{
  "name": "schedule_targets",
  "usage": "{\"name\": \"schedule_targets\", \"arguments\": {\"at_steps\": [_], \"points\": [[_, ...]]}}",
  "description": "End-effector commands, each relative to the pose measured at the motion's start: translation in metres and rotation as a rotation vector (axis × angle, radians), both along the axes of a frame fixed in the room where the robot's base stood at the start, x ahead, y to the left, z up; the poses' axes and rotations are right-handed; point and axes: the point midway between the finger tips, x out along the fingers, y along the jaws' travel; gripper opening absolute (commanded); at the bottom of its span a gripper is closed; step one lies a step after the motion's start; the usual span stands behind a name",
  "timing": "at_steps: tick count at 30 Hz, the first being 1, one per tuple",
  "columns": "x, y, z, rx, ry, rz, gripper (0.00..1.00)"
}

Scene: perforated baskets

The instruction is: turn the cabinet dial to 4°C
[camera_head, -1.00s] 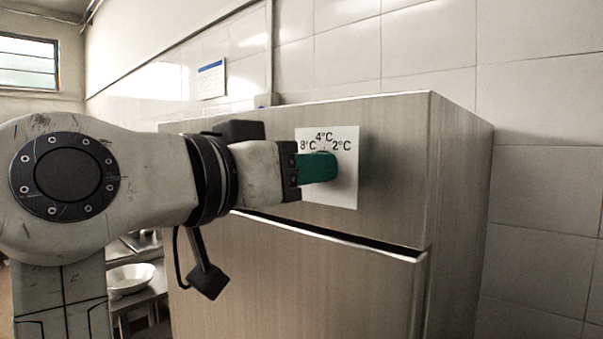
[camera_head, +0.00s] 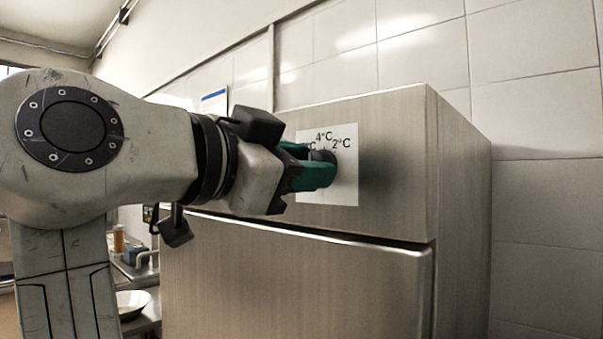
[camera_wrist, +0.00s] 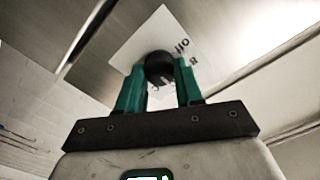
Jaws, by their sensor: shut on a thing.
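The dial is a dark round knob (camera_head: 322,157) on a white label plate (camera_head: 345,185) on the upper front of the metal cabinet (camera_head: 395,150). The marks 4°C and 2°C show above it; the 8°C mark is mostly hidden by my gripper. My gripper (camera_head: 318,170), with green fingers, is shut on the knob, one finger on each side. In the wrist view the knob (camera_wrist: 159,67) sits between the fingertips (camera_wrist: 160,76), and the plate (camera_wrist: 150,38) looks tilted. The knob's pointer direction cannot be told.
A cabinet door (camera_head: 310,270) with a protruding top edge lies below the dial panel. A tiled wall (camera_head: 540,110) stands behind and to the right. A counter with a white bowl (camera_head: 132,303) is at the lower left.

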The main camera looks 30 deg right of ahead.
Motion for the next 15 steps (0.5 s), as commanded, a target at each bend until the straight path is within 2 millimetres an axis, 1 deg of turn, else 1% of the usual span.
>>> {"name": "schedule_targets", "arguments": {"at_steps": [15], "points": [[0.0002,0.0006,0.0000,0.012,-0.033,0.001,0.05]]}}
